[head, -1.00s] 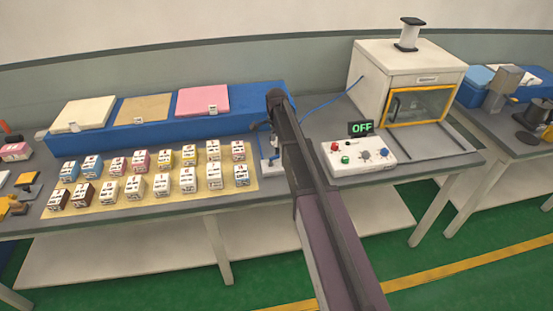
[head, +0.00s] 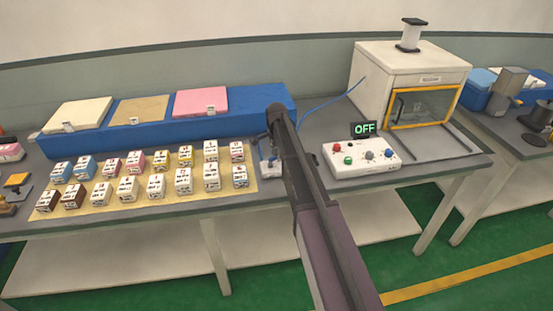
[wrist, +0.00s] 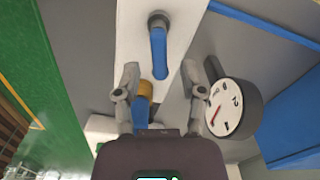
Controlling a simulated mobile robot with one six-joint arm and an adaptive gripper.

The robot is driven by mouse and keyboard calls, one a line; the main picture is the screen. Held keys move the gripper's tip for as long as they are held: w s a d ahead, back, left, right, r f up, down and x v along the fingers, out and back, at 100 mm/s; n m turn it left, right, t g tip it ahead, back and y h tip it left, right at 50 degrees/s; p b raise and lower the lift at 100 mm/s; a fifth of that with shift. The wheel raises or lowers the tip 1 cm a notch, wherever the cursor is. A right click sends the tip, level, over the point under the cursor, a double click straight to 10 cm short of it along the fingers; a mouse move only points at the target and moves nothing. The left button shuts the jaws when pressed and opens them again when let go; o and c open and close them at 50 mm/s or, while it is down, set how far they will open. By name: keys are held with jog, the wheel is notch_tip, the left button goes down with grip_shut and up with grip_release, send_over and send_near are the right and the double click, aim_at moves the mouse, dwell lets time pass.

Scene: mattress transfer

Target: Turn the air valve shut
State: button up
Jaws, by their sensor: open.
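The air valve's blue lever handle (wrist: 158,52) shows in the wrist view, fixed at a grey round pivot on a white plate (wrist: 130,45). It lies along the plate, pointing from the pivot down toward my gripper. My gripper (wrist: 161,76) is open, with one finger on each side of the lever's lower end; I cannot tell whether either touches it. A brass-coloured part and a blue part show between the fingers below the lever. A round white gauge (wrist: 228,108) with a red needle sits right of the fingers. In the head view my arm mostly hides the valve stand (head: 269,167).
A white control box (head: 360,155) with coloured buttons and an OFF display (head: 365,129) stands to the right, before a white chamber (head: 412,80). Several small boxes stand on a tan mat (head: 130,208) to the left. A long blue block (head: 150,132) lies behind.

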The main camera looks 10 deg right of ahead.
jog(key=shift+f, duration=0.25)
grip_shut()
